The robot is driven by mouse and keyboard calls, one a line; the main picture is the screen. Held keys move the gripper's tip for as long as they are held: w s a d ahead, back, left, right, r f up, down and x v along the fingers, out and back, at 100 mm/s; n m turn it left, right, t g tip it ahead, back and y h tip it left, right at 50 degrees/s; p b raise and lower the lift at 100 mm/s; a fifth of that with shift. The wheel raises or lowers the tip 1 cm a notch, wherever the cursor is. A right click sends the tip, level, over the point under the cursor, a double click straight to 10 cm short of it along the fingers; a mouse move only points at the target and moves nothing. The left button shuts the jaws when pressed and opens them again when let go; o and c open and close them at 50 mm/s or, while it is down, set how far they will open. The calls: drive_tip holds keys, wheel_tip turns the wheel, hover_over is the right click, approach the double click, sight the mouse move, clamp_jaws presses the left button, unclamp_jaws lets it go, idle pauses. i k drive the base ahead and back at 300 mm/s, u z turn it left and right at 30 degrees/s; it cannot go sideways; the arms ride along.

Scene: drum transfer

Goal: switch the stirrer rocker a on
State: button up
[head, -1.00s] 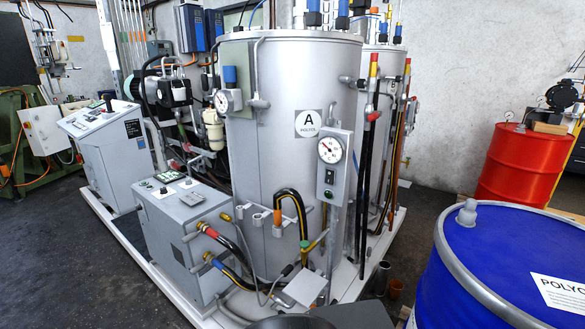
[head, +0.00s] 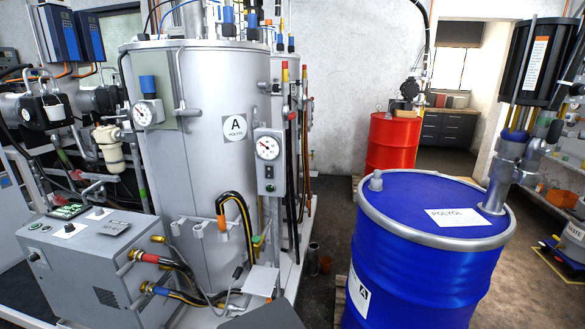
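The silver tank A (head: 200,110) stands left of centre in the head view, with a round "A POLYOL" label. A small grey control box (head: 259,180) stands upright at its right front. The box carries a round white gauge (head: 267,148). Below the gauge is a small dark rocker switch (head: 269,171), too small to read its position. My gripper is not in view.
A blue drum (head: 430,265) with a pump (head: 520,110) in its top stands at the right front. A red drum (head: 392,142) stands behind. A grey cabinet (head: 85,265) with hoses is at the left front. Dark floor (head: 330,240) shows between tank and blue drum.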

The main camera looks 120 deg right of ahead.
sight(269, 169)
drive_tip(key=z, duration=4.1)
drive_tip(key=i, duration=0.5)
drive_tip(key=k, duration=0.5)
drive_tip(key=u, duration=2.15)
drive_tip(key=i, duration=1)
